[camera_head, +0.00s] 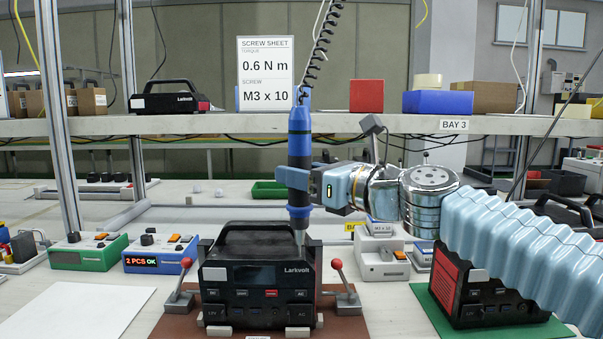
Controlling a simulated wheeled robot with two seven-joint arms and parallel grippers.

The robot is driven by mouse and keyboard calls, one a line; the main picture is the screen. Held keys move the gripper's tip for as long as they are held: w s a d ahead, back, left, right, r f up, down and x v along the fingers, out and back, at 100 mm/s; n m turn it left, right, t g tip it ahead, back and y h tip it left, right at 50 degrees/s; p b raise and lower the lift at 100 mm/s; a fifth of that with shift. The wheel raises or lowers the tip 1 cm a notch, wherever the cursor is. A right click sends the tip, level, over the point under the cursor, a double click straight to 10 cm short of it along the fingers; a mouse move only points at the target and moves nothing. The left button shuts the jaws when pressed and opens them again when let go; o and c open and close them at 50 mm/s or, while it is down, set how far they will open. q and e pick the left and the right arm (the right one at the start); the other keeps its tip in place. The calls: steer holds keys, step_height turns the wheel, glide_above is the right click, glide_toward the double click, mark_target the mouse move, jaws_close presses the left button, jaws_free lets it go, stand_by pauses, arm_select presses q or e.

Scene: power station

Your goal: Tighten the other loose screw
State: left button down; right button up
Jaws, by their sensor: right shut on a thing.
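My right gripper (299,180) comes in from the right, shut on the blue and black electric screwdriver (299,140). The screwdriver hangs upright on a black coiled cord, its tip pointing down at the top right of the black Larkvolt power station (258,285). The tip is close to the case there, and I cannot tell whether it touches. The power station stands upright in a fixture (345,299) between two red-knobbed clamps. No screw can be made out. My left gripper is not in view.
A blue controller (160,254) reads "2 PCS OK", beside a green one (88,252). A white screw feeder (382,262) stands behind the fixture. A second power station (490,292) sits on a green mat at right. A white sheet (78,312) lies front left. The shelf (200,126) crosses behind.

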mark_target(309, 128)
steer(key=shift+r+p, duration=1.5)
steer(key=shift+r, duration=2.25)
